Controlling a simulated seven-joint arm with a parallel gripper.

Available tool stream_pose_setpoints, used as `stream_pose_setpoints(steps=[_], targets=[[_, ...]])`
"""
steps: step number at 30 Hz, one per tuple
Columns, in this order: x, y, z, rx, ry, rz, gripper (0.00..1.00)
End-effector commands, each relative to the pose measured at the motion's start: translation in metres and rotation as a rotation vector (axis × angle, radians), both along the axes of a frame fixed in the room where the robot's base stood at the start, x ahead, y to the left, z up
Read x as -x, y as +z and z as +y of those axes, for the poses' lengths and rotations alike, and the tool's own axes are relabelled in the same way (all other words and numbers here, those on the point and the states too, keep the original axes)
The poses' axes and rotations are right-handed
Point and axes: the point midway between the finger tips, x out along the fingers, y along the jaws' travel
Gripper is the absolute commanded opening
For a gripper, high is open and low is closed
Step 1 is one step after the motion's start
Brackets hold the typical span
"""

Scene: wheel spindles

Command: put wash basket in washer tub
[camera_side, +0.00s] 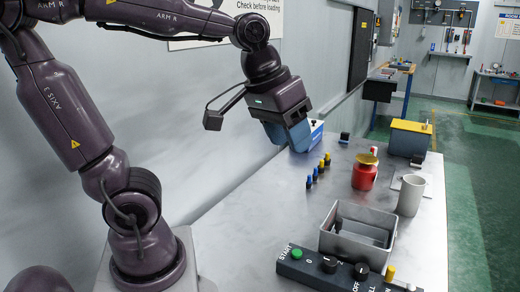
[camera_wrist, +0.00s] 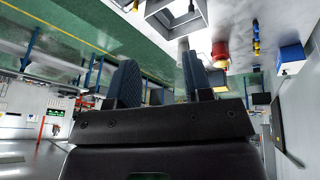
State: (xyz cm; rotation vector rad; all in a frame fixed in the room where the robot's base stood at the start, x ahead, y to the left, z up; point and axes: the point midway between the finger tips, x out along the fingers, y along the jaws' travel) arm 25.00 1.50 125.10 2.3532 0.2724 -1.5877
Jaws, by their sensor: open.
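A grey open-topped rectangular tub (camera_side: 349,245), which looks like the washer tub, stands on the bench near the control panel. A small dark upright piece (camera_side: 338,225) shows inside it; I cannot tell what it is. The tub also shows at the top of the wrist view (camera_wrist: 158,22). I cannot make out the wash basket for certain. My gripper (camera_side: 288,137) is open, above the far left part of the bench, left of and beyond the tub. In the wrist view my gripper (camera_wrist: 158,82) has its dark blue fingers apart with nothing held between them.
A red can with a gold top (camera_side: 365,173), a pale cup (camera_side: 411,195) and a yellow-lidded box (camera_side: 408,138) stand on the right. Several small yellow and blue pegs (camera_side: 319,172) and a blue-white box (camera_side: 314,133) are near my gripper. A button panel (camera_side: 325,273) lies in front.

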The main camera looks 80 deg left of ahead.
Motion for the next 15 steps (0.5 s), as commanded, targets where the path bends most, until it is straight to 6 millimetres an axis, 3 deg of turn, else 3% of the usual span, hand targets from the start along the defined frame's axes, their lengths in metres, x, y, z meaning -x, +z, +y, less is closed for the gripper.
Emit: stream_pose_setpoints(steps=[3, 6, 15], targets=[[0.032, -0.005, -0.010, -0.077, -0.170, -0.063, 0.46], [0.046, -0.011, -0.013, -0.123, -0.259, -0.092, 0.46], [0.054, -0.015, -0.015, -0.153, -0.316, -0.107, 0.46]])
